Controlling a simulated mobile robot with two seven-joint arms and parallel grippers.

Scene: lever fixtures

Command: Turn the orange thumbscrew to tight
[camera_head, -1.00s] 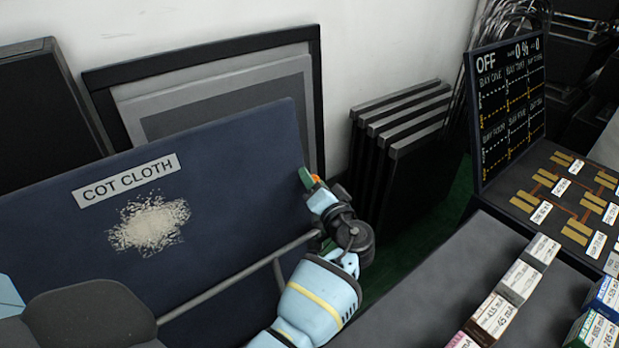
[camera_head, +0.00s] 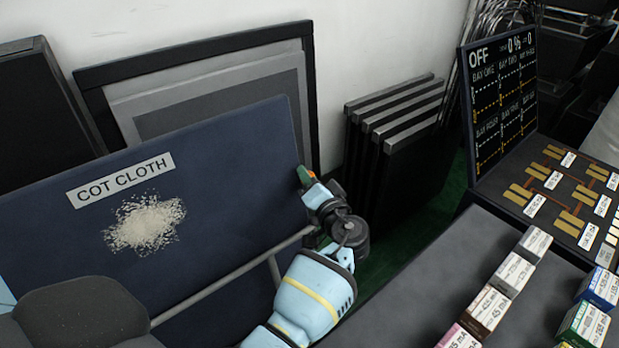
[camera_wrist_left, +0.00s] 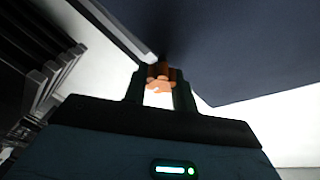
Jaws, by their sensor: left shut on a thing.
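The orange thumbscrew (camera_wrist_left: 160,76) shows between my left gripper's fingers in the left wrist view, at the edge of the dark blue COT CLOTH panel (camera_head: 230,160). My left gripper (camera_head: 305,177) is at the panel's upper right edge in the head view, shut on the thumbscrew. In the head view the fingers hide nearly all of the thumbscrew. Any tight or loose marking is not visible. My right gripper is not in view.
A grey metal rail (camera_head: 235,276) runs in front of the panel below my left gripper. Several dark slabs (camera_head: 400,150) lean by the wall to the right. A bench with small labelled boxes (camera_head: 535,243) and a black OFF board (camera_head: 500,100) stand at the right.

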